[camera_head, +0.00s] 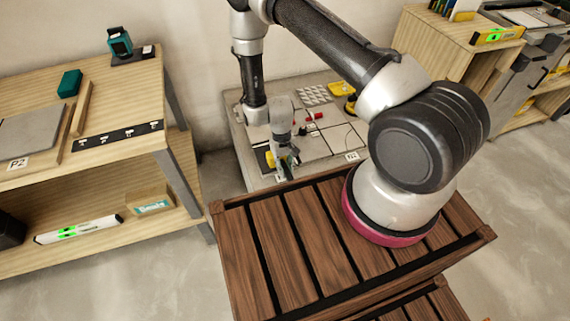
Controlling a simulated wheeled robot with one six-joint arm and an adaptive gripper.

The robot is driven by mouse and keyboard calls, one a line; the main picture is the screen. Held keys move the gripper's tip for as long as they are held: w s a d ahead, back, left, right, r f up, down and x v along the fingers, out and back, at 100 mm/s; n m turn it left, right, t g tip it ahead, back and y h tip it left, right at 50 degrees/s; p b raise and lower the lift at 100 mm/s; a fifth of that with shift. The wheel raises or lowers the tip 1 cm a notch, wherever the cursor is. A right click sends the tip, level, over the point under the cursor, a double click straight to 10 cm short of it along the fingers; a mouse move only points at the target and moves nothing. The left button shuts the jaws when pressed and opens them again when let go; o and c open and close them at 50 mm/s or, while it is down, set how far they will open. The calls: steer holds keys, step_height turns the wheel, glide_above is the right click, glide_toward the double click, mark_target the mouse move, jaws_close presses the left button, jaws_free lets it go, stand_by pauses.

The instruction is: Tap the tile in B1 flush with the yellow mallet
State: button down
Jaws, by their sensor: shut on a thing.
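My gripper (287,162) points down over the near left part of the tiled panel (237,137) and is small in the view. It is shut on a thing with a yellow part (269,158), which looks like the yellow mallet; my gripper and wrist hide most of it. Pale tiles (318,146) lie on the panel with dark gaps between them. A small white label (352,156) sits at the near edge, too small to read. I cannot tell which tile is in B1 or whether it stands proud. Small red pieces (318,116) lie among the tiles.
A grid of small pale pieces (315,95) and a yellow object (342,89) lie at the panel's far side. A wooden shelf (120,80) at left holds a teal tool (119,42) and a level (78,229). A wooden cabinet (440,50) stands at right.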

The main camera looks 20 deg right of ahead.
steer(key=shift+w+x, duration=0.25)
steer(key=shift+x, duration=0.9)
steer(key=shift+s+v, duration=0.2)
steer(key=shift+v, duration=0.65)
steer(key=shift+s+v, duration=0.15)
steer(key=shift+v, duration=0.7)
steer(key=shift+s+v, duration=0.2)
steer(key=shift+v, duration=0.65)
steer(key=shift+r, duration=0.15)
steer(key=shift+w+r, duration=0.1)
